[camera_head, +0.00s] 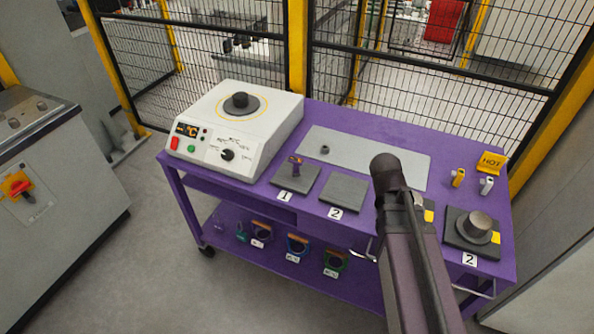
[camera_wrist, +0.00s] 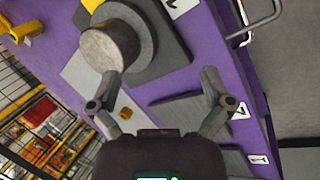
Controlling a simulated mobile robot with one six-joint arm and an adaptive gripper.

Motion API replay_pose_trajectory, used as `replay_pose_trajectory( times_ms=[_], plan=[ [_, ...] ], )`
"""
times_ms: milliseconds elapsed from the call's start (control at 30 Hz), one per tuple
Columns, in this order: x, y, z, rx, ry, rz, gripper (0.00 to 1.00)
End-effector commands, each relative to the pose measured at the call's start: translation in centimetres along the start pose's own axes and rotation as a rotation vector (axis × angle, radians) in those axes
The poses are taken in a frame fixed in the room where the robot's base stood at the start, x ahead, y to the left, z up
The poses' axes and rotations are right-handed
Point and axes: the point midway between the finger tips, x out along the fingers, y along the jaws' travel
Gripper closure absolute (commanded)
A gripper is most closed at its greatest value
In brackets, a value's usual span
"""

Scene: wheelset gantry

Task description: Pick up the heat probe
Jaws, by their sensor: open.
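No object is clearly recognisable as the heat probe. Two small upright items, one yellow (camera_head: 458,178) and one white-grey (camera_head: 486,186), stand at the table's right end by a yellow HOT sign (camera_head: 491,162). In the wrist view a yellow item (camera_wrist: 27,29) lies at the upper left, partly cut off. My gripper (camera_wrist: 160,86) is open and empty above the table; in the head view my arm hides most of it.
A metal cylinder (camera_head: 480,224) sits on a dark plate at the right. A white heater unit (camera_head: 240,130) stands at the left of the purple table (camera_head: 402,242). A small ring (camera_head: 325,150) lies on the grey mat (camera_head: 395,154). A mesh fence (camera_head: 420,70) runs behind.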

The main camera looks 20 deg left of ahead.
Motion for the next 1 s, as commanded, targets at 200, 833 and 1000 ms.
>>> replay_pose_trajectory(
  times_ms=[200, 833, 1000],
  plan=[
    [-0.7, -2.1, -5.4, -0.338, 0.000, 0.157, 0.00],
    [-7.3, -12.4, -19.8, -1.267, -0.129, 0.664, 0.00],
    [-9.9, -16.3, -23.1, -1.486, -0.201, 0.811, 0.00]
  ],
)
